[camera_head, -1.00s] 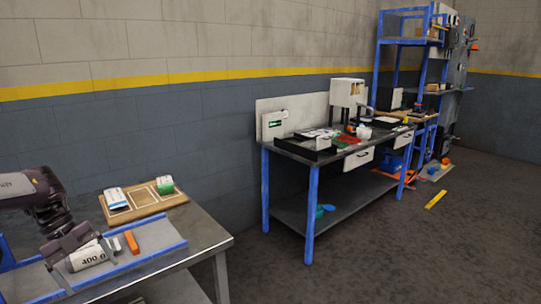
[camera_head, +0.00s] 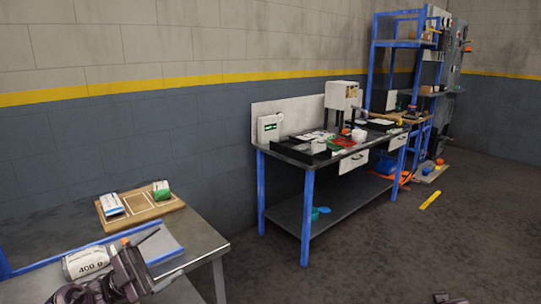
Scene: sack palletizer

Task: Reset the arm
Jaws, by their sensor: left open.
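My left gripper (camera_head: 132,266) is low at the left of the head view, over the near part of the metal table. It is open, with nothing seen between its fingers. A white sack marked 400 g (camera_head: 87,262) lies on its side just left of the gripper, in the blue-edged conveyor or tray (camera_head: 168,246). The gripper hides part of the tray; whether it touches the sack is unclear. A small orange block (camera_head: 125,242) shows behind the gripper.
A wooden board (camera_head: 139,206) at the table's back holds a blue-white pack (camera_head: 111,204) and a green-white pack (camera_head: 161,190), with an empty outlined space between. A cluttered workbench (camera_head: 285,152) stands to the right. The floor between is clear.

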